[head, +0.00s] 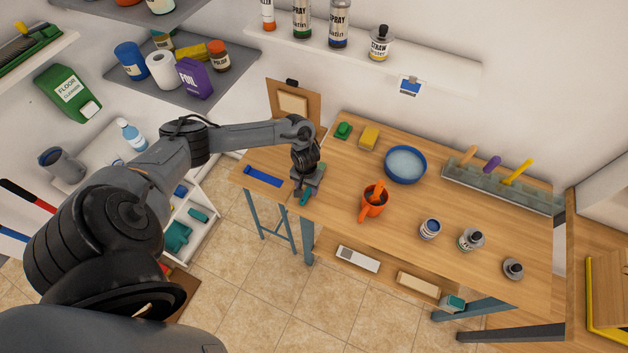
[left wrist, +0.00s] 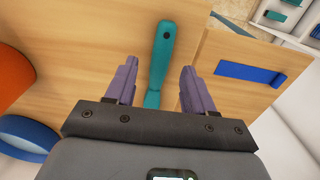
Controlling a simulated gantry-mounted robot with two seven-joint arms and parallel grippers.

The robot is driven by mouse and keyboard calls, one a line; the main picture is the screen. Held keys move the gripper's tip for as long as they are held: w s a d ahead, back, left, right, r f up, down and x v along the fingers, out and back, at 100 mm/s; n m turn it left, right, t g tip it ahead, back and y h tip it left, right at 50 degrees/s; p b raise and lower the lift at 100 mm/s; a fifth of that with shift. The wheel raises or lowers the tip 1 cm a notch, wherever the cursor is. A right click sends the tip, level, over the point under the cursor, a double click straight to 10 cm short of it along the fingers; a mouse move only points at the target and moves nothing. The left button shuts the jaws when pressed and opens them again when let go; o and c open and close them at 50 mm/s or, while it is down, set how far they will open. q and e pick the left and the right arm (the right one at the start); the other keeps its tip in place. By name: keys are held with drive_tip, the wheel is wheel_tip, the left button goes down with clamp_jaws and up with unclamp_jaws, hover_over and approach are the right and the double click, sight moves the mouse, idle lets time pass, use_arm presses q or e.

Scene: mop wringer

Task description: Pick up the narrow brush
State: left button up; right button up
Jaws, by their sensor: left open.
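A slim teal tool with a long handle, probably the narrow brush, lies on the wooden table (head: 330,215). In the left wrist view its handle (left wrist: 163,45) runs between my two fingers and beyond their tips. Its lower end is hidden behind the gripper. In the head view only a short teal end (head: 304,199) shows below my left gripper (head: 308,181). My left gripper is open, with one finger on each side of the teal handle (left wrist: 158,76). I see a gap on both sides. My right gripper is not in view.
A blue flat tool (head: 263,177) lies left of my gripper. An orange cup (head: 373,202) and a blue bowl (head: 405,164) stand to the right. Small jars (head: 429,229) stand near the front edge. A rack (head: 500,187) with several handles is at the back.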

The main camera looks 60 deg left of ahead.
use_arm(q)
drive_tip(key=shift+f, duration=1.3)
clamp_jaws()
